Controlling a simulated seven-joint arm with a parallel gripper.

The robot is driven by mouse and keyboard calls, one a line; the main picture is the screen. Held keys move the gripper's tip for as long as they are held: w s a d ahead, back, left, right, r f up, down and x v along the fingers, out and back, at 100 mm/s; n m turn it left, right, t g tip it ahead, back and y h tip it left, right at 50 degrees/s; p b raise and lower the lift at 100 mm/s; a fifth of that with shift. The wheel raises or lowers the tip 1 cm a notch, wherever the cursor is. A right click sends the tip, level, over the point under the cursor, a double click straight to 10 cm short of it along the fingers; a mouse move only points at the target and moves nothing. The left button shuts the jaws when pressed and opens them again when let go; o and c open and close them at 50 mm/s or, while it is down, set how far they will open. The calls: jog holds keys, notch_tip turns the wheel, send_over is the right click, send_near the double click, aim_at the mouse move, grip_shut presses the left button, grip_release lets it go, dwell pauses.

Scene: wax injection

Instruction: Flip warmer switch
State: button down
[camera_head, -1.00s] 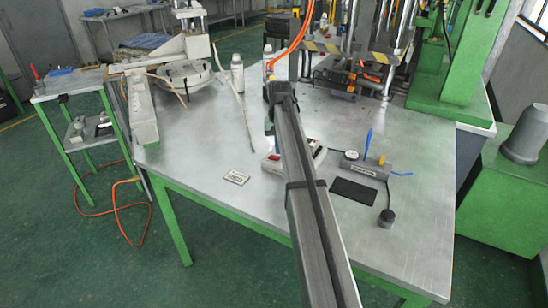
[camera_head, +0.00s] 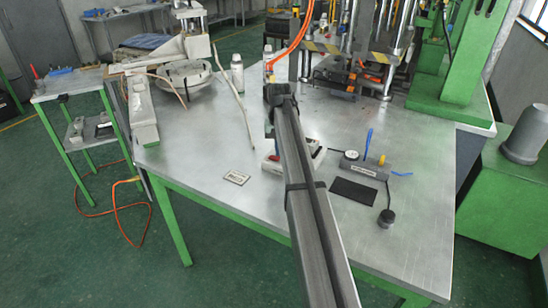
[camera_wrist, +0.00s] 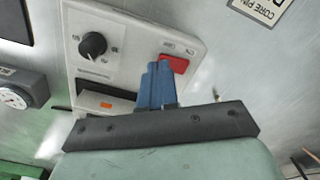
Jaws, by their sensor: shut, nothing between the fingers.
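The warmer is a pale box (camera_wrist: 125,25) with a black dial (camera_wrist: 93,45), an orange indicator (camera_wrist: 106,105) and a red rocker switch (camera_wrist: 175,64) on its panel. In the wrist view my gripper (camera_wrist: 158,68) has its blue fingers together, with nothing between them. The fingertips are right beside the red switch, at its left edge; I cannot tell whether they touch it. In the head view the warmer (camera_head: 312,157) is partly hidden behind my arm, and my gripper's fingers are hidden.
A card labelled "CORE PIN" (camera_wrist: 259,8) lies beside the warmer. It also shows in the head view (camera_head: 236,178). A gauge unit (camera_head: 362,165), a dark pad (camera_head: 352,190) and a black knob (camera_head: 386,218) are to the right.

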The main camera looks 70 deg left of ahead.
jog(key=shift+f, duration=0.95)
dwell(0.6)
jog(key=shift+r, duration=3.55)
